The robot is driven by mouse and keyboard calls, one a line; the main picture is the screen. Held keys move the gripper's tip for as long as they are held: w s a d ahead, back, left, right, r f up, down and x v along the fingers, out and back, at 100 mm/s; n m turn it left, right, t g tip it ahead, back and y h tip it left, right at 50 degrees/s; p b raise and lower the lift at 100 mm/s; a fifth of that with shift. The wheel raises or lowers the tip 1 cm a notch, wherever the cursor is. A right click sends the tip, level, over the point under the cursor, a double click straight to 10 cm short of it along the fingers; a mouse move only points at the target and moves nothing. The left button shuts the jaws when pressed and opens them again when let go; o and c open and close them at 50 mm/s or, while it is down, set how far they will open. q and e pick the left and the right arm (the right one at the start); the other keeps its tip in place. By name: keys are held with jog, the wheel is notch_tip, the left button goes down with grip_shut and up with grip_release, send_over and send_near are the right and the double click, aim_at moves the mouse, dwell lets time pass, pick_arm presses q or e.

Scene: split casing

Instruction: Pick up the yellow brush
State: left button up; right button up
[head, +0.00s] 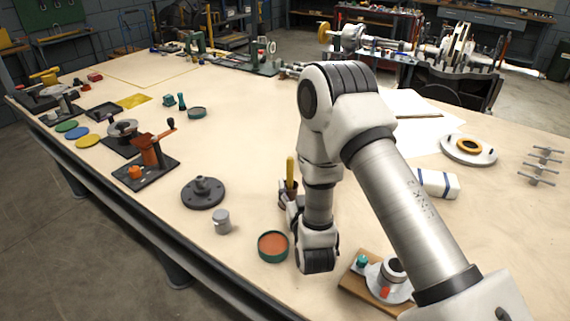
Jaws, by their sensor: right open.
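A yellow handle (290,170), which looks like the yellow brush, stands upright near the middle of the table. Its lower end is at a dark brown piece, and I cannot tell whether that is a holder or the brush's own base. My right gripper (287,202) is low over the table, close by the foot of the handle and partly hidden by my own wrist. It is open. I cannot tell whether its fingers touch anything. My left gripper is not in view.
A round tin of orange-brown material (273,246), a small grey pot (222,221) and a dark flanged disc (203,192) lie left of my wrist. A wooden board with parts (362,288) is at right.

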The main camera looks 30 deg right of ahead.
aim_at(291, 173)
jog(key=shift+w+r, duration=0.3)
jog(key=shift+w, duration=0.1)
jog(key=shift+r, duration=0.3)
jog(key=shift+w+d+r+p, duration=0.2)
jog(key=shift+w+p, duration=0.1)
jog(key=shift+p, duration=0.2)
jog(key=w, duration=0.1)
jog(key=w+d+f, duration=0.1)
jog(key=w, duration=0.1)
jog(key=w+d, duration=0.1)
jog(key=shift+w+d+f+p, duration=0.1)
jog(key=shift+w+f+p, duration=0.15)
jog(key=shift+p, duration=0.15)
jog(key=shift+s+r, duration=0.25)
jog(key=shift+c, duration=1.4)
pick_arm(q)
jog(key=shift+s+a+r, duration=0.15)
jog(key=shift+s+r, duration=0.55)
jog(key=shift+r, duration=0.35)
pick_arm(e)
grip_shut()
